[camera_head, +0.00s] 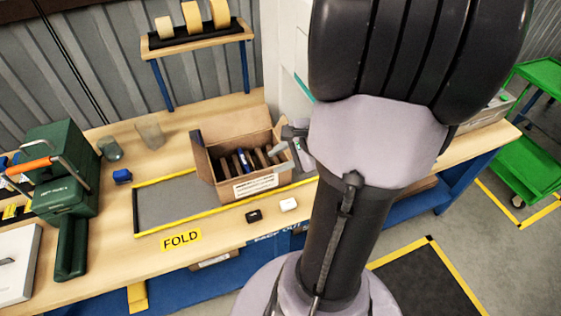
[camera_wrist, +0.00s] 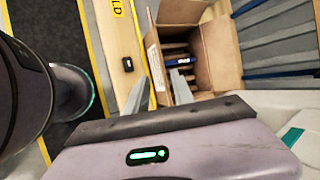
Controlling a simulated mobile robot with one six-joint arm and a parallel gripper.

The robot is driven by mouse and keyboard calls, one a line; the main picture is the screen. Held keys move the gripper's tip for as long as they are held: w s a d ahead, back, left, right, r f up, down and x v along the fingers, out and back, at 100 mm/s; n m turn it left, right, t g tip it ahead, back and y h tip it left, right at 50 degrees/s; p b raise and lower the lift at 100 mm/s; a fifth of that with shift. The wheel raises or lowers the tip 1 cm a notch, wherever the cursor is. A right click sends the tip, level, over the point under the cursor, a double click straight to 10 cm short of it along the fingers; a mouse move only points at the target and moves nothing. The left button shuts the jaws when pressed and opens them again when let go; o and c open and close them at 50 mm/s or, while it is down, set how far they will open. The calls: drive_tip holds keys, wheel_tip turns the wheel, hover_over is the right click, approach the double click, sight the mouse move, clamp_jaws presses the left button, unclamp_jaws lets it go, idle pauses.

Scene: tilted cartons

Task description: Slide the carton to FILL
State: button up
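The open brown carton (camera_head: 254,187) stands at the right part of a yellow-edged grey area (camera_head: 160,207) marked FOLD (camera_head: 181,240). Its flaps are raised, and several dark items and a blue one lie inside. The carton also shows in the wrist view (camera_wrist: 218,55). My gripper (camera_head: 284,140) is at the carton's right side. In the wrist view my gripper (camera_wrist: 160,90) has its two fingers apart, one outside the labelled wall and one over the inside. I cannot tell whether either finger touches cardboard. No FILL marking is visible; my arm hides the bench behind it.
A small black block (camera_head: 254,216) and a white block (camera_head: 289,204) lie along the bench's front edge. A green machine (camera_head: 62,180) and a blue object (camera_head: 122,177) are on the left. A tape rack (camera_head: 196,38) stands behind. The mat left of the carton is clear.

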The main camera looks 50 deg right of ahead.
sight(244, 179)
drive_tip(key=b+x, duration=0.7)
drive_tip(key=x, duration=1)
drive_tip(key=shift+w+f, duration=0.1)
drive_tip(key=shift+f, duration=0.15)
clamp_jaws()
idle(0.8)
